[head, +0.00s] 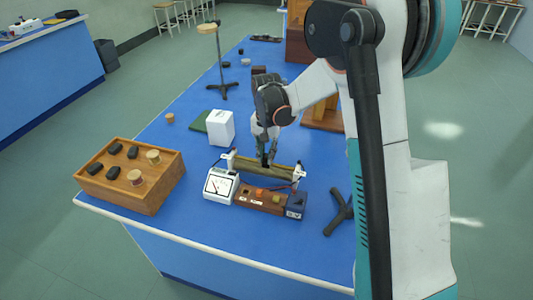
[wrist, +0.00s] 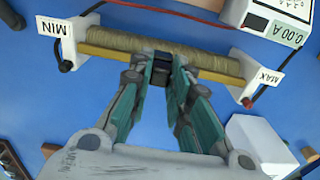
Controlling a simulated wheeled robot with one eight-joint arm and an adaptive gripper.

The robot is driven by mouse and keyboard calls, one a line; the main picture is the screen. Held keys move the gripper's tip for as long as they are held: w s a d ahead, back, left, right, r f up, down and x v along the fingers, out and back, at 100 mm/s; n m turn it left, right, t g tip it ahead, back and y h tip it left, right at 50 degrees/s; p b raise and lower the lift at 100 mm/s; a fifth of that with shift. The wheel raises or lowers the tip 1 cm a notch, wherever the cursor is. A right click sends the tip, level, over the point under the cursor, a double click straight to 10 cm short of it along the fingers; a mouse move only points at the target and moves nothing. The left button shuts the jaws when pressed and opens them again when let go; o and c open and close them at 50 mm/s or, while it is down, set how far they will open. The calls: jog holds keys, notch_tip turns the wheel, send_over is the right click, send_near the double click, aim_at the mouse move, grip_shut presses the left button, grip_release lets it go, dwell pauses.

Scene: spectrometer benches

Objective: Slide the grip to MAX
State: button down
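The sliding rheostat lies on the blue bench, with a tan wound coil (wrist: 175,45) and a yellow bar (wrist: 115,53) between two white end blocks. The MIN end (wrist: 52,40) is at the left of the wrist view and the MAX end (wrist: 262,82) at the right. The black grip (wrist: 161,69) sits about midway between them. My gripper (wrist: 161,66) comes down over the bar, its fingertips close against both sides of the grip. It also shows in the head view (head: 265,155). The fingers hide part of the grip.
A white meter (head: 220,185) stands beside the rheostat; its display (wrist: 283,28) reads 0.00 A. A wooden block with coloured parts (head: 262,199), a white box (head: 220,127) and a wooden tray (head: 130,197) are nearby. Red and black leads run at the ends. A dark tripod base (head: 340,212) lies right.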

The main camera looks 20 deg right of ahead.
jog(key=w+a, duration=0.2)
jog(key=a, duration=0.1)
jog(key=w+a, duration=0.3)
jog(key=a, duration=0.2)
jog(key=shift+w+a+p, duration=0.3)
jog(key=shift+w+p, duration=0.05)
jog(key=shift+w, duration=0.05)
jog(key=c, duration=1.6)
grip_release()
jog(key=shift+c, duration=0.2)
jog(key=shift+o, duration=0.8)
jog(key=shift+a, duration=0.15)
jog(key=shift+r, duration=0.15)
notch_tip(320, 180, up, 12)
